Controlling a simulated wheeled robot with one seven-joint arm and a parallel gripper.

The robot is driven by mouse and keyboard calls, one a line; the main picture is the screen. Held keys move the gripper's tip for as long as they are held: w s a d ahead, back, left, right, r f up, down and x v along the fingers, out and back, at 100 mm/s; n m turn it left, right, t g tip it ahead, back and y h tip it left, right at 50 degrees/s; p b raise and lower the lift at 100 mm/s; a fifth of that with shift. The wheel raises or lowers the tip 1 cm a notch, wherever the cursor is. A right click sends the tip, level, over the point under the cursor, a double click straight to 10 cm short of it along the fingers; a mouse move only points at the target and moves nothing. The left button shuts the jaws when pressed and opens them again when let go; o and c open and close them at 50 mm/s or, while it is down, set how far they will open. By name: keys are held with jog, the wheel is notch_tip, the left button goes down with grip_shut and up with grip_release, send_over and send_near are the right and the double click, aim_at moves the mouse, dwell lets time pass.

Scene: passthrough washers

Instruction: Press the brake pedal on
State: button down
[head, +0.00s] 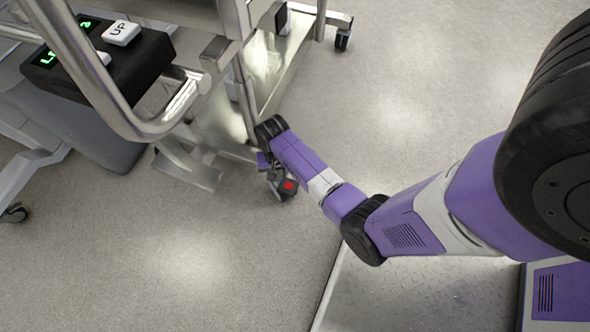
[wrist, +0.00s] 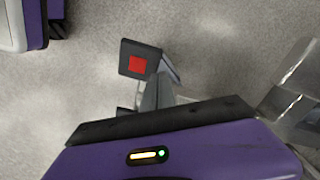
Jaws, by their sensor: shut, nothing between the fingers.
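The brake pedal (head: 287,186) is a small dark pad with a red square on top, low at the foot of the metal frame. I see no clear contact with the pedal.
A metal rail frame (head: 130,125) stands at the upper left, with a black control box (head: 95,62) carrying a white UP button (head: 121,33). A caster (head: 342,40) is at the top. The grey floor (head: 190,270) is clear at lower left.

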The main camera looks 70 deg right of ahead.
jog(key=shift+f+b, duration=1.05)
jog(key=shift+f, duration=0.7)
dwell(0.8)
notch_tip(320, 180, up, 7)
jog(key=p, duration=0.7)
jog(key=shift+p, duration=0.4)
dwell(0.4)
